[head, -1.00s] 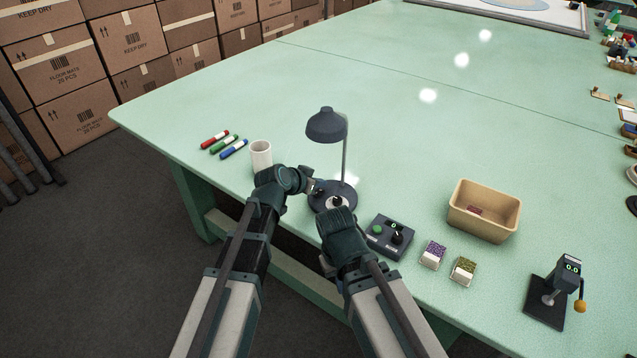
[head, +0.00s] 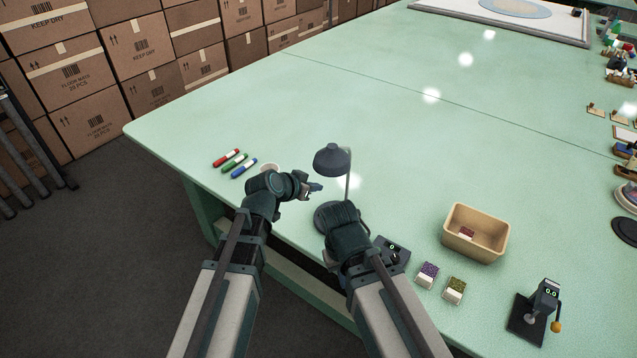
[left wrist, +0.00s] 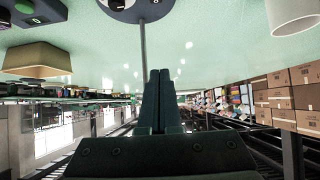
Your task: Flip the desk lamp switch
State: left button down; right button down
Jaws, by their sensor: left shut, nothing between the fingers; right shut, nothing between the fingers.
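The dark desk lamp has its shade (head: 332,160) over a thin stem (head: 348,186) and a round base (head: 325,215). My right arm hides much of the base in the head view, and I cannot make out the switch there. The left wrist view shows the base (left wrist: 140,12) at its top edge, cut off, with a dark knob and a pale spot. My left gripper (head: 316,187) is shut and empty, left of the stem below the shade; its closed fingers (left wrist: 152,100) also show in the wrist view. My right gripper (head: 345,228) is at the base, its fingertips hidden behind its wrist.
A white mug (head: 271,168) stands behind my left wrist, near red, green and blue markers (head: 235,161). A control box (head: 395,250) sits right of my right wrist, partly hidden. Two small boxes, a tan bin (head: 476,232) and a small robot figure (head: 540,305) stand farther right.

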pick_arm(q)
jog(key=shift+s, duration=0.1)
dwell(0.4)
jog(key=s+a+f+n+g+y, duration=0.1)
jog(key=s+a+f+g+y, duration=0.1)
jog(key=s, duration=0.9)
jog(key=s+a+f+n+g+y, duration=0.2)
jog(key=s+f+g+y, duration=0.3)
jog(key=s, duration=0.7)
jog(key=shift+a+f+g+y, duration=0.3)
jog(key=shift+f+g, duration=0.4)
jog(key=shift+g, duration=0.2)
